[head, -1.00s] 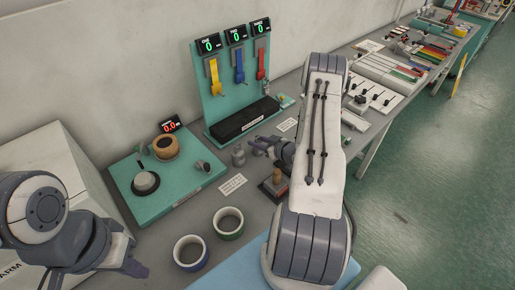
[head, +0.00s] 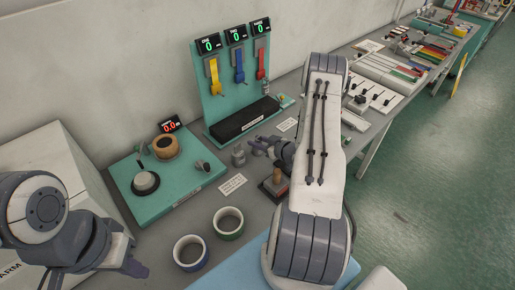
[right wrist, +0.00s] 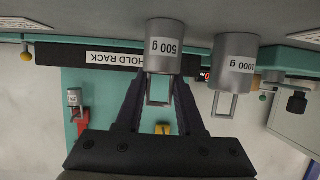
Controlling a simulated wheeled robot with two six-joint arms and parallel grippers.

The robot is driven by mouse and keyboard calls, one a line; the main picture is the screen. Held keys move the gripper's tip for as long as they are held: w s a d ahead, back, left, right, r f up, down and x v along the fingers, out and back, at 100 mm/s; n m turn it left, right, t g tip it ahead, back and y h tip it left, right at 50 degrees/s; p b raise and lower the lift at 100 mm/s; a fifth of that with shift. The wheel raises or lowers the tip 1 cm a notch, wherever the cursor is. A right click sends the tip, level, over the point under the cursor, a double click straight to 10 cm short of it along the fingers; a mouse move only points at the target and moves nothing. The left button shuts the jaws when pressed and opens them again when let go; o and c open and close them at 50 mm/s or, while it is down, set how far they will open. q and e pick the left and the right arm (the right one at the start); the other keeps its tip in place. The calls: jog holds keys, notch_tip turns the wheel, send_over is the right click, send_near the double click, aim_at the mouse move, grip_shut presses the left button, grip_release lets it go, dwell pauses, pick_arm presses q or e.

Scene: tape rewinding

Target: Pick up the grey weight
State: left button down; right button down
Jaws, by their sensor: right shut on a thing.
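In the right wrist view, a grey cylinder weight (right wrist: 166,45) marked 500 g stands between the fingertips of my right gripper (right wrist: 160,88). The gripper is shut on its loop handle. A larger grey weight (right wrist: 235,62) marked 1000 g is beside it, apart from the fingers; a grey weight also shows in the head view (head: 238,157). In the head view my right gripper (head: 261,147) is low over the table, partly hidden by my arm, and the held weight is hard to make out there. My left gripper (head: 135,268) is at the lower left, away from the weights.
A teal stand (head: 222,98) with yellow, blue and red straps and a black hold rack (head: 245,118) is behind. A teal scale board (head: 180,203) with a tape roll (head: 166,147) is to the left. Two cups (head: 191,252) (head: 228,222) stand in front.

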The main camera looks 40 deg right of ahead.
aim_at(260, 136)
jog(key=shift+s+a+f, duration=0.15)
jog(key=shift+s+f, duration=0.05)
jog(key=shift+f, duration=0.05)
jog(key=shift+r, duration=0.45)
jog(key=r+b, duration=0.1)
jog(key=d+r, duration=0.1)
jog(key=r, duration=0.1)
jog(key=shift+r+b, duration=0.3)
jog(key=shift+b, duration=0.1)
jog(key=s+d+r+b, duration=0.2)
jog(key=d+r, duration=0.4)
jog(key=d, duration=0.4)
jog(key=shift+s+d+r, duration=0.3)
jog(key=shift+s+r, duration=0.05)
jog(key=shift+r, duration=0.05)
jog(key=shift+r, duration=0.1)
